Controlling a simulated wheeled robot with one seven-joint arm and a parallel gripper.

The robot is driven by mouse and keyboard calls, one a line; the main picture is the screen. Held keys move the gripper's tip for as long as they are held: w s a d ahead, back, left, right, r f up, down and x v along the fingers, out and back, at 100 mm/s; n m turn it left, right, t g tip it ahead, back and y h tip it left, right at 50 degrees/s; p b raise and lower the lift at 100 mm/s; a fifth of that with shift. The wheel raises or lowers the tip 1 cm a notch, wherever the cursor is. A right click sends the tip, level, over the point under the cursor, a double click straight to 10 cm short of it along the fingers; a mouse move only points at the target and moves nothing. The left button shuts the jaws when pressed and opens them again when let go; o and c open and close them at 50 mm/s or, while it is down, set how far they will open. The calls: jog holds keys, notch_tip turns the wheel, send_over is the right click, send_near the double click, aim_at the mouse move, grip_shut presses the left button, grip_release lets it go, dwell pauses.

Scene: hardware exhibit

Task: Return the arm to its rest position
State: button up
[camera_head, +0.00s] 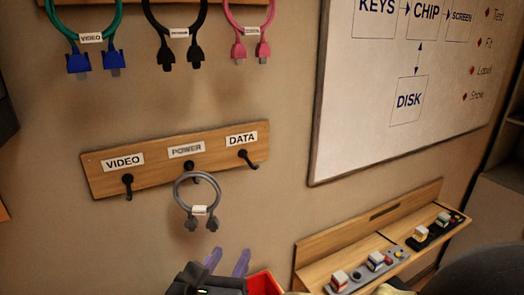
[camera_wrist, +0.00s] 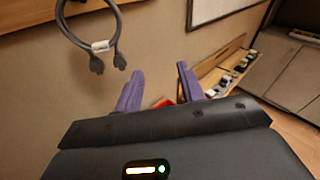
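My gripper (camera_head: 227,262) is at the bottom of the head view, below and a little right of a grey cable. In the wrist view its two purple fingers (camera_wrist: 160,88) stand apart with nothing between them. The grey cable (camera_head: 179,194) hangs in a loop from the middle hook, under the POWER label (camera_head: 186,150), with its two plugs pointing down. It also shows at the upper left of the wrist view (camera_wrist: 66,32), apart from the fingers. Most of my arm is out of view.
A wooden hook board (camera_head: 150,185) carries VIDEO, POWER and DATA labels; its outer hooks are empty. Green, black and pink cables hang above. A whiteboard (camera_head: 400,130) is at right. A wooden shelf (camera_head: 318,272) with small devices stands below it. Something red (camera_head: 264,283) lies beside my gripper.

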jog(key=w+d+f+m+g+y, duration=0.1)
jog(key=d+f+m+g, duration=0.6)
jog(key=m, duration=1.1)
jog(key=w+d+f+m+g+y, duration=0.1)
jog(key=d+f+m+g, duration=0.5)
jog(key=d+f+m, duration=0.6)
jog(key=d+m, duration=0.5)
jog(key=m, duration=0.1)
jog(key=shift+f+g+y, duration=0.35)
jog(key=shift+g+y, duration=0.05)
